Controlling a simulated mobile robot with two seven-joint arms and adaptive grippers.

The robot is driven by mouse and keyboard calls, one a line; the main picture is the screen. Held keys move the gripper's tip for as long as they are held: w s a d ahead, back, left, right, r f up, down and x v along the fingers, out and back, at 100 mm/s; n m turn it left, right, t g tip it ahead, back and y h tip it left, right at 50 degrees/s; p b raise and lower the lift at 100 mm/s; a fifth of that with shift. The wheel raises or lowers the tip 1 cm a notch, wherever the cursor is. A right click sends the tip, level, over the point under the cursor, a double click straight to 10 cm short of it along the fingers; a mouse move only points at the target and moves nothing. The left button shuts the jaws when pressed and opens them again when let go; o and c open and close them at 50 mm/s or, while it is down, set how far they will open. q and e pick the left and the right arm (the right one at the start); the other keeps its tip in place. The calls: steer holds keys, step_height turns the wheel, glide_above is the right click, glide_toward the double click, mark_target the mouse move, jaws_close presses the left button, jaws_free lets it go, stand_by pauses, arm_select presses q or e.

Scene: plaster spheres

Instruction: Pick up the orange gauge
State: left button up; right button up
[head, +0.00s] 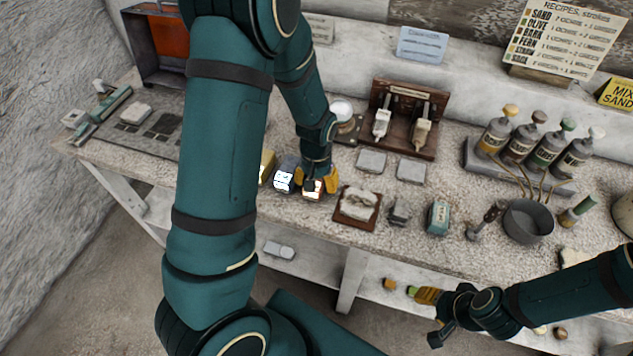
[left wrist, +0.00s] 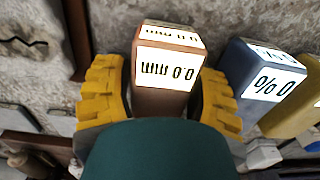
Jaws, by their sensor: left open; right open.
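The orange gauge (head: 312,190) is a small copper-orange block with a lit white display, standing near the front edge of the bench. In the left wrist view the gauge (left wrist: 166,60) reads 0.0 mm. My left gripper (head: 317,184) is open around it, with one yellow finger on each side. In the left wrist view the fingers of the gripper (left wrist: 160,95) flank the gauge; whether they touch it I cannot tell. My right gripper (head: 431,318) is open and empty, in front of the bench and away from the gauge.
A dark blue-grey gauge (head: 284,179) with a % display stands close beside the orange one, with a yellow block (head: 266,166) beyond it. A wooden tray (head: 345,213) holding a pale cast lies to the right. Bottles (head: 535,145) and a grey bowl (head: 529,221) stand further right.

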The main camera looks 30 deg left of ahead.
arm_select(q)
steer(key=shift+f, duration=0.2)
stand_by(0.6)
steer(key=c, duration=0.9)
